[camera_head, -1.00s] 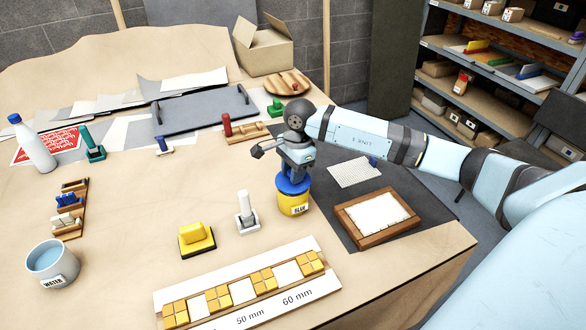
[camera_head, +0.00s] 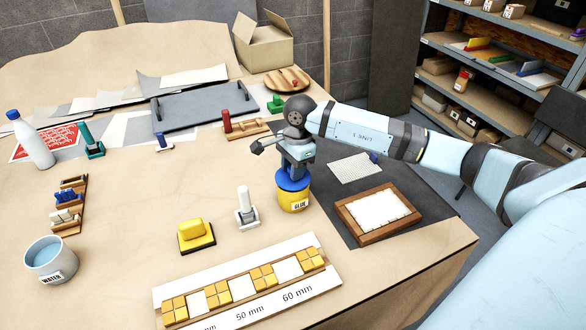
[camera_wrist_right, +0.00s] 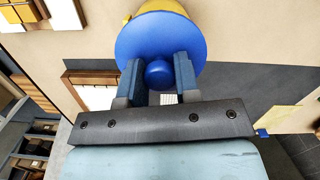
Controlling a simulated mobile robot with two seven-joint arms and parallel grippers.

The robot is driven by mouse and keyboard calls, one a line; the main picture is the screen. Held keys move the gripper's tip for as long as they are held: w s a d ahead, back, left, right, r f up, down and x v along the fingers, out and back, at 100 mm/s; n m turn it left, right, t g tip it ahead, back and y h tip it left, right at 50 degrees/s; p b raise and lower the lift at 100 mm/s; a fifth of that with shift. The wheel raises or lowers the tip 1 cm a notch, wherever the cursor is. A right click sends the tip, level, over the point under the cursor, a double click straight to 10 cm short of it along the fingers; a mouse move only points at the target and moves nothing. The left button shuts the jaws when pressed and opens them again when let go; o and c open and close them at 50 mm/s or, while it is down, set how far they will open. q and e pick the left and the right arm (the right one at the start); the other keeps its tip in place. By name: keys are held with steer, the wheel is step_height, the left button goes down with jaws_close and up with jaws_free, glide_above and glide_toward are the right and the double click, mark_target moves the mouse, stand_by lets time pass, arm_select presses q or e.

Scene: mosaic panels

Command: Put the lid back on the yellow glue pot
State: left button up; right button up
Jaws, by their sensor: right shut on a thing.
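The yellow glue pot (camera_head: 294,200), labelled "GLUE", stands upright on the table at the edge of the dark mat. Its blue lid (camera_head: 293,181) is at the top of the pot; whether it is fully seated I cannot tell. My right gripper (camera_head: 297,168) is above the pot, shut on the lid's knob. In the right wrist view the round blue lid (camera_wrist_right: 160,45) covers most of the yellow pot (camera_wrist_right: 165,6), and the fingers (camera_wrist_right: 159,75) stand on both sides of the knob. My left gripper is not in view.
A white-handled tool (camera_head: 246,210) and a yellow block on a dark base (camera_head: 196,236) stand left of the pot. A wooden frame (camera_head: 353,228) lies to its right. The tile strip (camera_head: 232,316) lies in front. A water cup (camera_head: 45,262) is far left.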

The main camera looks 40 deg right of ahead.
steer(key=shift+f+b, duration=0.25)
steer(key=shift+b, duration=0.6)
stand_by(1.7)
stand_by(0.4)
steer(key=o, duration=1.4)
steer(key=shift+o, duration=0.2)
steer(key=shift+r+p, duration=1.5)
steer(key=shift+r, duration=2.05)
steer(key=shift+c, duration=0.2)
jaws_close()
